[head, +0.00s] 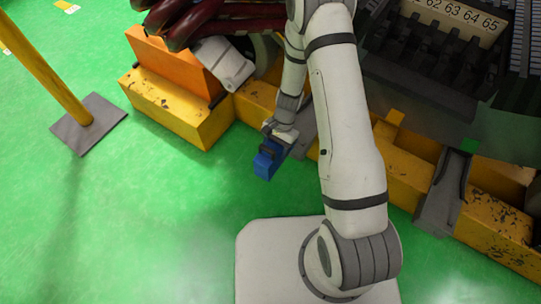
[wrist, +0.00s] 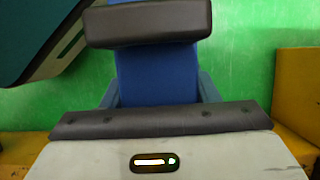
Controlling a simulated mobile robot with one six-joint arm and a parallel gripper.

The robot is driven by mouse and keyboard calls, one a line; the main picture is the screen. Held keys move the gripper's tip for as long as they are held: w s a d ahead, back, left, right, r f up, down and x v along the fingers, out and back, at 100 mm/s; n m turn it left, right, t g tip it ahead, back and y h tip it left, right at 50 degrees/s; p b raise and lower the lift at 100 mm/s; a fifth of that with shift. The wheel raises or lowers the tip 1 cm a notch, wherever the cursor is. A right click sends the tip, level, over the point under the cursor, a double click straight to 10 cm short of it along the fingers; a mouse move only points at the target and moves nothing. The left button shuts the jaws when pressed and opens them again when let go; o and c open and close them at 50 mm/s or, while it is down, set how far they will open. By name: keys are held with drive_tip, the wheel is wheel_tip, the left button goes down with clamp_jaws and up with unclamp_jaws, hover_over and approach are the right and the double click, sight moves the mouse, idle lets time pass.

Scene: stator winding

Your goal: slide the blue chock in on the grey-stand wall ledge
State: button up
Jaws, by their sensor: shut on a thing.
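My gripper (head: 276,134) is shut on the blue chock (head: 267,163) and holds it in the air just in front of the low yellow wall (head: 258,109). In the wrist view the blue chock (wrist: 157,75) stands between a dark upper pad and a dark lower pad. One grey stand (head: 304,128) crosses the wall right behind my gripper, partly hidden by my arm. Another grey stand (head: 440,196) slopes down over the wall to the right. The chock appears apart from both stands; which ledge it faces is unclear.
A large orange block (head: 172,67) sits on the wall at the left, near thick dark red cables (head: 215,22). A yellow post (head: 45,65) stands on a grey plate. A dark slotted machine (head: 440,75) is behind the wall. The green floor (head: 170,220) at front left is clear.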

drive_tip(key=w+d+f+b, duration=0.1)
drive_tip(key=w+d, duration=0.3)
drive_tip(key=w, duration=0.1)
drive_tip(key=w+d+f+b, duration=0.1)
drive_tip(key=w+d+b, duration=0.1)
drive_tip(key=w+d, duration=0.2)
drive_tip(key=w+d+f+b, duration=0.1)
drive_tip(key=w+d, duration=0.3)
drive_tip(key=w, duration=0.3)
drive_tip(key=shift+w+d+f, duration=0.1)
drive_tip(key=shift+w+f, duration=0.05)
drive_tip(key=shift+w, duration=0.25)
drive_tip(key=shift+w+d+b, duration=0.6)
drive_tip(key=shift+w+d, duration=0.05)
drive_tip(key=shift+w, duration=0.2)
drive_tip(key=shift+f, duration=0.4)
drive_tip(key=shift+w, duration=0.1)
